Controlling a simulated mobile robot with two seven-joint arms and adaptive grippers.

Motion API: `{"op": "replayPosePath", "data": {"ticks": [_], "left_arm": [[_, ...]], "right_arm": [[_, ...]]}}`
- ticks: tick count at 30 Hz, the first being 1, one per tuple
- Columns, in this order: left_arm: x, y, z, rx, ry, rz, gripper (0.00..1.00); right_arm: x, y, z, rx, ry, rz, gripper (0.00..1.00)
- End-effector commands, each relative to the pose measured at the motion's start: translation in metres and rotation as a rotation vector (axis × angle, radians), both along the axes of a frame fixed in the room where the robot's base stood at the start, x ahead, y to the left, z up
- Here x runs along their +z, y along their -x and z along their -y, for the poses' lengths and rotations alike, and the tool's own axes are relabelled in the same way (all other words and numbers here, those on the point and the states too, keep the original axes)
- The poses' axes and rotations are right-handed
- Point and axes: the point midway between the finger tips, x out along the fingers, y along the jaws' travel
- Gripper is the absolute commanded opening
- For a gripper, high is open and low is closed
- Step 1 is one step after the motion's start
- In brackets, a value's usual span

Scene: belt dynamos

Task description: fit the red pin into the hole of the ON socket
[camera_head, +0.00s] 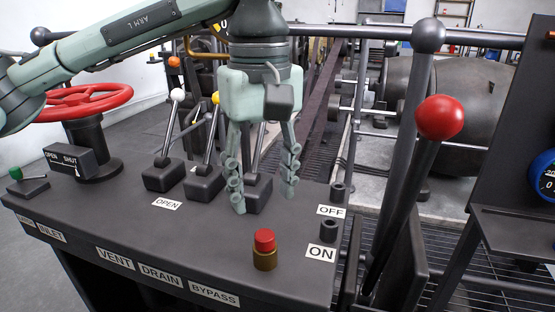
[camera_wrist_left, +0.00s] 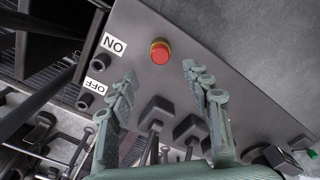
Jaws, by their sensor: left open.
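The red pin (camera_head: 265,240) stands upright on the console near its front right, its lower part a brass-coloured cylinder. It also shows in the left wrist view (camera_wrist_left: 160,52), ahead of the fingers. The ON socket (camera_head: 328,230) is a dark short tube at the console's right edge, behind the ON label, to the right of the pin. In the left wrist view the ON socket (camera_wrist_left: 97,58) is at upper left. My left gripper (camera_head: 264,188) is open and empty, pointing down above the console, behind the pin. My right gripper is not in view.
The OFF socket (camera_head: 338,192) stands behind the ON socket. Several levers with dark bases (camera_head: 164,175) stand behind and left of my gripper. A large red-knobbed lever (camera_head: 440,118) rises right of the console. A red handwheel (camera_head: 84,100) is at left. The console's front middle is clear.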

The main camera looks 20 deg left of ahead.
Motion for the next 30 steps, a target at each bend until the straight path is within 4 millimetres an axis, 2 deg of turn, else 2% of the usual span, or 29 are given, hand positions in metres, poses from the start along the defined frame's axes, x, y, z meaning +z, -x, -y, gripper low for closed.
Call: {"op": "replayPosePath", "data": {"ticks": [5, 9, 16, 21, 28, 30], "left_arm": [[-0.016, 0.001, 0.0, 0.0, 0.0, -0.003, 0.5], [-0.039, 0.001, -0.001, 0.001, 0.0, -0.004, 0.5], [-0.069, 0.001, 0.0, 0.001, 0.001, -0.002, 0.5], [-0.077, 0.0, 0.0, 0.002, 0.001, -0.001, 0.5], [-0.078, 0.0, 0.0, 0.002, 0.002, -0.001, 0.5], [-0.078, 0.0, 0.0, 0.002, 0.002, -0.001, 0.43]], "right_arm": [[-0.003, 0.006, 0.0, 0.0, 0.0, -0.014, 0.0], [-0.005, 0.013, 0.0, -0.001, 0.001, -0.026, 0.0], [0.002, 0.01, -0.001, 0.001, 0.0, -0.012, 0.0], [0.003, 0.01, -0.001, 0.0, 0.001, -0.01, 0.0], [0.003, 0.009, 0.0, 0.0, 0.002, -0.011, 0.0], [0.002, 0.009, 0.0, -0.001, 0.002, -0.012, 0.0]]}}
